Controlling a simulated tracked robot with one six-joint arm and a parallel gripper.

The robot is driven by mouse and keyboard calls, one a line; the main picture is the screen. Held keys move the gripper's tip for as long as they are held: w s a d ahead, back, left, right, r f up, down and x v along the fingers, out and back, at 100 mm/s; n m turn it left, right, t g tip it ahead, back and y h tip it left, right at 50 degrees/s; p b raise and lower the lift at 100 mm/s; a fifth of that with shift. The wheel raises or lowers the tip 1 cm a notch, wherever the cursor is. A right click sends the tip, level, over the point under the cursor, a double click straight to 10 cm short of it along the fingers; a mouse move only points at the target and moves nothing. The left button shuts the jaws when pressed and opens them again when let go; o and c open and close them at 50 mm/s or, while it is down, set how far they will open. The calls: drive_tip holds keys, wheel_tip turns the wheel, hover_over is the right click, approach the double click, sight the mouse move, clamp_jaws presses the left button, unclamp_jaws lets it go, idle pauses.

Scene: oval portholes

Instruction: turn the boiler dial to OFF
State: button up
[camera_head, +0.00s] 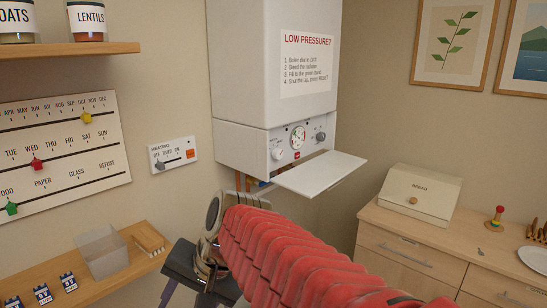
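The white boiler (240,70) hangs on the wall at the upper middle. Its lower control panel shows a white knob (278,153) on the left, a round gauge (298,137) in the middle and a grey knob (320,137) on the right. The dial labels are too small to read. A notice (307,62) on the boiler says "LOW PRESSURE?" and lists "Boiler dial to OFF" first. My gripper (190,285) is low at the left of my red-sleeved arm, below and left of the boiler, apart from the panel. Its fingers are not clear.
A white flap (320,174) stands open below the panel, with pipes behind it. A heating switch plate (173,154) is on the wall to the left. A shelf (100,280) with a grey bin (103,252) is at lower left. A bread box (420,193) stands on the right cabinet.

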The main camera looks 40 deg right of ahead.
drive_tip(key=w+d+r+m+t+y, duration=0.2)
drive_tip(key=w+d+r+m, duration=0.1)
drive_tip(key=w+d+m, duration=0.5)
drive_tip(key=m+t+h, duration=0.3)
drive_tip(key=m+t, duration=0.8)
drive_tip(key=m, duration=0.9)
approach(280, 155)
drive_tip(key=s, duration=0.5)
drive_tip(key=shift+s+d+r, duration=0.1)
drive_tip(key=shift+d, duration=0.1)
drive_tip(key=shift+a, duration=0.1)
drive_tip(key=shift+w+a, duration=0.1)
drive_tip(key=shift+w, duration=0.65)
drive_tip(key=w, duration=0.8)
drive_tip(key=w+a, duration=0.1)
drive_tip(key=w, duration=0.3)
drive_tip(key=shift+w, duration=0.2)
